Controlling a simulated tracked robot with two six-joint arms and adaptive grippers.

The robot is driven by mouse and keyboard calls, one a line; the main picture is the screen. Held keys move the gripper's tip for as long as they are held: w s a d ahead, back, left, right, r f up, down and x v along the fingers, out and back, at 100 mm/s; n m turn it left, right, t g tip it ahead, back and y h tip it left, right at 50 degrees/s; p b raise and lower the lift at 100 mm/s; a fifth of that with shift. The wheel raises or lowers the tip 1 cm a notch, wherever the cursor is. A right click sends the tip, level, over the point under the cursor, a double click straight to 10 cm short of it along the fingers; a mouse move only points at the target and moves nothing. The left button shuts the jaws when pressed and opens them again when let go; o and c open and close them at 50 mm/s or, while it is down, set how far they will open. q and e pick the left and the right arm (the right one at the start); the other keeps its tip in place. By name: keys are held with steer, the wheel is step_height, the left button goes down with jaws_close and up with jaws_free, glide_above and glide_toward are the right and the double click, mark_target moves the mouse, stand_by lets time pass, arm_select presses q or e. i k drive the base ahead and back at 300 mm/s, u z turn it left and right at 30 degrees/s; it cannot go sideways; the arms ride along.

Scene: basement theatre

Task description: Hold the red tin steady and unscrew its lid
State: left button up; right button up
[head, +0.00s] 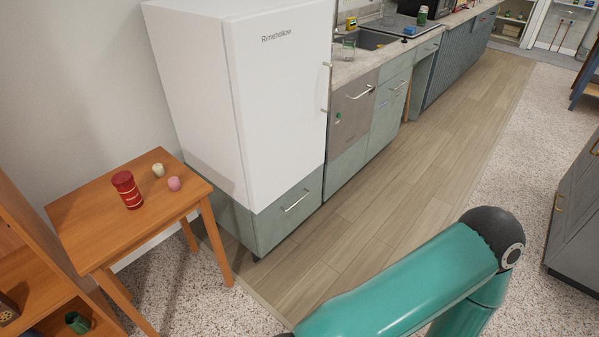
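A red tin (127,190) with pale bands stands upright on a small wooden table (85,220) at the left in the head view. Its red top (122,177) appears to be the lid and looks to be on the tin. Nothing touches the tin. My teal arm crosses the lower right of the view, well away from the table. Neither gripper is in view.
A cream item (158,170) and a pink item (174,184) sit right of the tin. A white fridge (250,100) stands behind the table, with a counter beyond. Wooden shelves (30,270) stand at the left edge. The plank floor (400,180) is clear.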

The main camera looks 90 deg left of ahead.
mark_target(130, 195)
steer(key=z, duration=0.2)
steer(key=i, duration=0.7)
steer(key=u, duration=2.3)
steer(key=i, duration=0.25)
steer(key=u, duration=1.9)
steer(key=k, duration=0.5)
steer(key=u, duration=0.35)
steer(key=i, duration=1.65)
steer(key=z, duration=0.45)
